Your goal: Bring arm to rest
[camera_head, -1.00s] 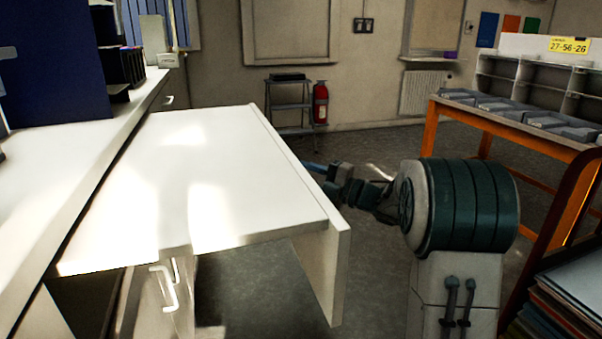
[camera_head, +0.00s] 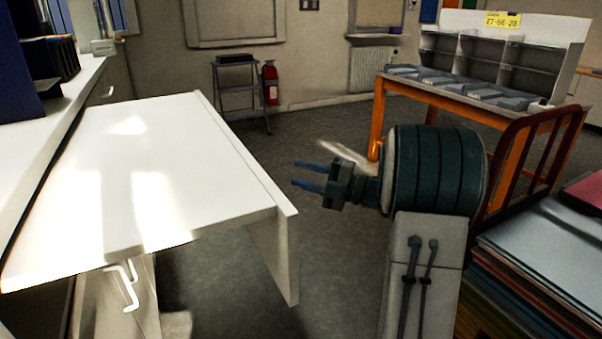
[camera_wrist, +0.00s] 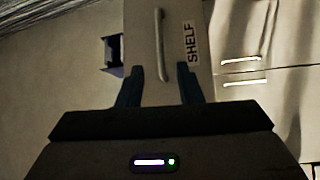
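My gripper (camera_head: 310,177) shows in the head view to the right of the white table, with its two blue fingers pointing left. The fingers are apart and nothing is between them. My arm is folded up close to my body, over the floor. In the wrist view the two dark fingers (camera_wrist: 158,88) are spread apart. Beyond them is a pale panel with a handle and a label reading SHELF (camera_wrist: 191,43).
An orange table with grey trays (camera_head: 470,90) is at back right. A cart of stacked boards (camera_head: 540,250) is close at right. A step stool (camera_head: 240,95) and fire extinguisher (camera_head: 270,82) stand by the back wall.

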